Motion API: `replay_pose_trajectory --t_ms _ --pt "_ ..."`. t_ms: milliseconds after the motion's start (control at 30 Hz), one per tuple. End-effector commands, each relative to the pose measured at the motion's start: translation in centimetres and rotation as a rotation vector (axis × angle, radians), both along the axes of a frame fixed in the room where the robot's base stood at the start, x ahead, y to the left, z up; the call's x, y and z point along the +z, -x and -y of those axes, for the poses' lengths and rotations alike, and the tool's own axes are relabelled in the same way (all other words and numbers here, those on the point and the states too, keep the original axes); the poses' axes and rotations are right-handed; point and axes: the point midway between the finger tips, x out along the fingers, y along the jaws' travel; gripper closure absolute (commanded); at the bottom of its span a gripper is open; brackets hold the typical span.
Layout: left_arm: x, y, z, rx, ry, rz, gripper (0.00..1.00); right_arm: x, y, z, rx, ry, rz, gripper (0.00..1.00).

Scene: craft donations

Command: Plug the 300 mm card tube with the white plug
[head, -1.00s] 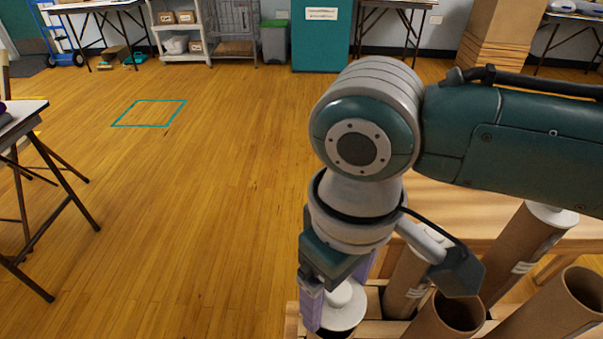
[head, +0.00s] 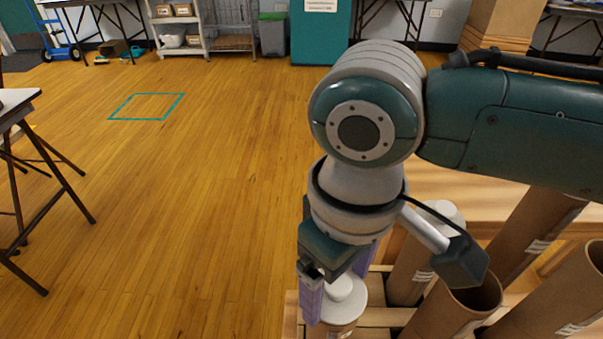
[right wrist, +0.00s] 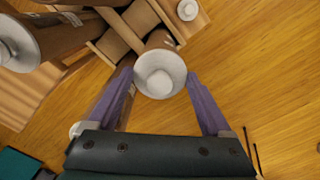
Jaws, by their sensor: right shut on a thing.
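The white plug (head: 343,300), a pale disc with a raised knob, sits over the top of a brown card tube (head: 336,332) at the near left of the wooden rack. No dark mouth shows between them; whether the plug is fully seated I cannot tell. My right gripper (head: 338,287) points down with its purple fingers on either side of the knob, shut on the plug. The right wrist view shows the plug (right wrist: 160,75) between the fingers, with the tube (right wrist: 160,40) behind it. I cannot read the tube's length. My left gripper is not in view.
The wooden rack (head: 377,327) holds other tubes. One with a white cap (head: 446,212) stands behind; open tubes (head: 468,298) stand to the right, some leaning. A wooden table (head: 480,200) is beyond. Bare floor lies left, with a dark-legged table (head: 18,105) at the edge.

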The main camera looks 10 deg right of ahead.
Motion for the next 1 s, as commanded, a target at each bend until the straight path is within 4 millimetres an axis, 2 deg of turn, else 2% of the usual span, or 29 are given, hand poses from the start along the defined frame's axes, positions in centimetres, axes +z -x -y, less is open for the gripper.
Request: replay_pose_trajectory --t_ms 400,1000 --pt "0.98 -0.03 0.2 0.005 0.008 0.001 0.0 0.07 0.11 0.04 -0.001 0.002 -0.001 0.67" --pt "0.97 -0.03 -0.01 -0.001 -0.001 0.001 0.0 0.03 0.08 0.0 0.0 0.0 0.0 0.67"
